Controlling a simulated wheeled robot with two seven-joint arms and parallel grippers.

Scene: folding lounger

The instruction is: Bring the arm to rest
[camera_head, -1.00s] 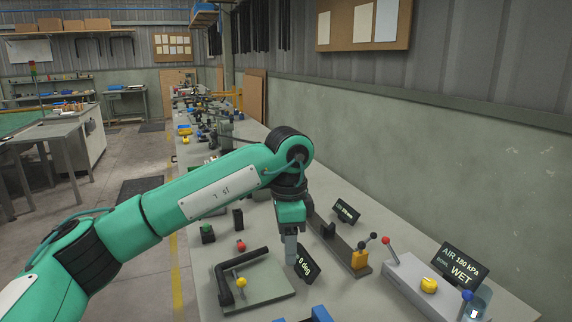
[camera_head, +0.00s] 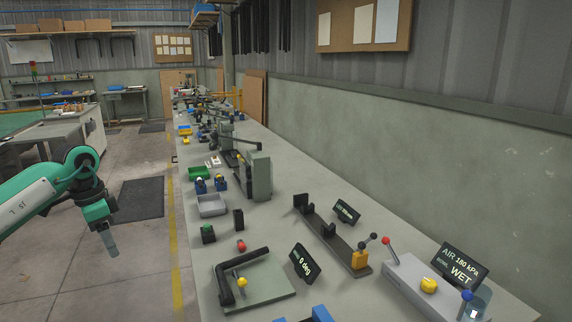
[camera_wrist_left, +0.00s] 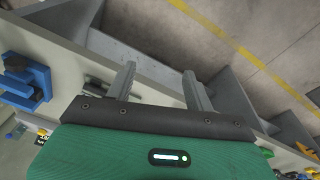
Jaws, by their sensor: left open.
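My left arm comes in from the left in the head view, its elbow bent downward. My left gripper (camera_head: 109,241) hangs pointing down over the concrete floor, left of the workbench and clear of it. In the left wrist view its two fingers (camera_wrist_left: 162,85) stand apart with nothing between them. Behind them show the bench side and the floor. My right gripper is in neither view.
The long workbench (camera_head: 208,290) carries a bending plate with a black handle (camera_head: 262,281), a "0 deg" display (camera_head: 305,263), a grey tray (camera_head: 211,205), and an air panel (camera_head: 432,284). A blue part (camera_wrist_left: 24,82) shows in the left wrist view. Open floor (camera_head: 130,270) lies left of the bench.

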